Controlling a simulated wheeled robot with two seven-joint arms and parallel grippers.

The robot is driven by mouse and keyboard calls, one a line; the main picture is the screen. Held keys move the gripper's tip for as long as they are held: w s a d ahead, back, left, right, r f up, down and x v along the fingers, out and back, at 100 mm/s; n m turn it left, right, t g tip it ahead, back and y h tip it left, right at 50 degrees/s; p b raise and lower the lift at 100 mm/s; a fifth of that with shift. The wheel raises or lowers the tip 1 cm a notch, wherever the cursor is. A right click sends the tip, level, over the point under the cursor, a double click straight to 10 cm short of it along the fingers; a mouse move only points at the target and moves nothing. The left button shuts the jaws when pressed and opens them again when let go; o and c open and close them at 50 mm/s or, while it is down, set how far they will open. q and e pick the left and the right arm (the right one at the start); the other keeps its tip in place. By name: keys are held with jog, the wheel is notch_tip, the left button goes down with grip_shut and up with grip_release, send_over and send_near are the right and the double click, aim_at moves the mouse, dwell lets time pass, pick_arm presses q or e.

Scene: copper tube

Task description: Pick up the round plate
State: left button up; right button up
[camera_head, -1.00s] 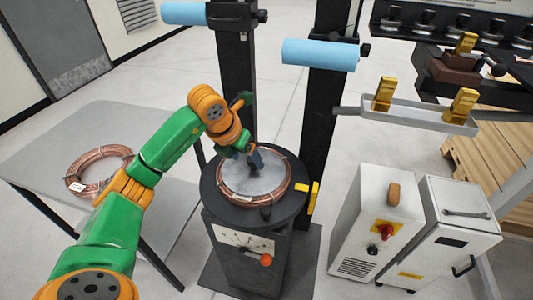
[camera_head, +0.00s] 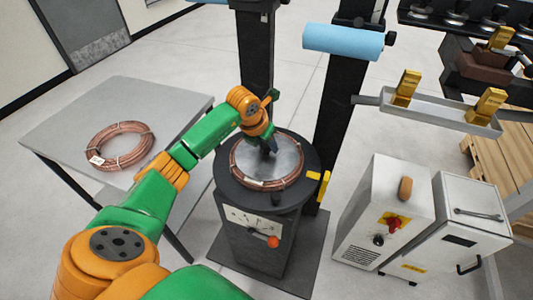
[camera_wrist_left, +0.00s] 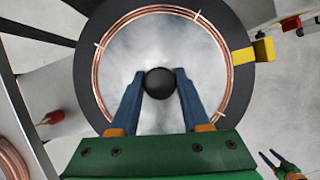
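The round plate (camera_head: 288,157) is a silvery disc lying flat on the dark round top of the machine, with a copper tube coil (camera_head: 240,174) around it. In the left wrist view the plate (camera_wrist_left: 122,55) has a black round knob (camera_wrist_left: 159,81) at its middle. My left gripper (camera_head: 272,148) is over the plate, pointing down. Its two blue fingers (camera_wrist_left: 159,88) stand apart on either side of the knob; whether they touch it I cannot tell. My right gripper is not in the head view; green and orange fingers show at the lower right of the wrist view (camera_wrist_left: 272,158).
Another copper coil (camera_head: 119,146) lies on the grey table (camera_head: 150,97) at left. A dark post with a blue roll (camera_head: 342,41) stands behind the machine. A yellow part (camera_head: 323,186) sticks out at the machine's right. White cabinets (camera_head: 384,205) stand at right.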

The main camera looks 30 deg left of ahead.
pick_arm(q)
grip_shut()
jog(key=shift+w, duration=0.1)
